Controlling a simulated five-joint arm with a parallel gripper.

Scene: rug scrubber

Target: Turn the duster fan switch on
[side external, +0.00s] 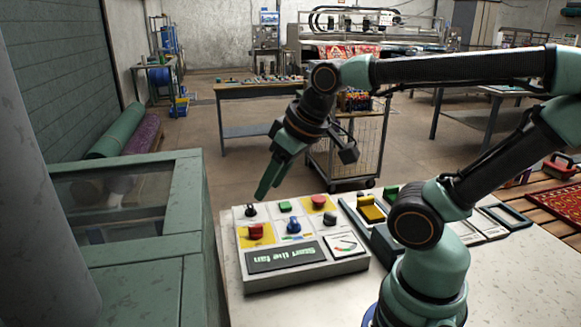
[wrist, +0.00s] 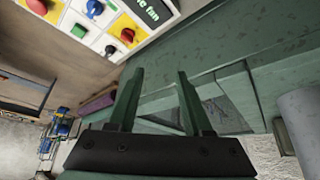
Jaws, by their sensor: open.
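A pale control panel (side external: 303,273) lies on the table, with a dark display (side external: 287,256) reading "Start the fan". At its far left corner is a small black knob (side external: 250,211), also in the wrist view (wrist: 110,50). I cannot read which is the duster fan switch. My gripper (side external: 265,188) points down above the panel's far left edge; it is open and empty in the wrist view (wrist: 160,72).
A green cabinet with a window (side external: 120,200) stands left of the table. A second panel with a yellow block (side external: 371,208) sits to the right of the control panel. A wire cart (side external: 345,155) stands behind. A gauge (side external: 343,245) is at the panel's front right.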

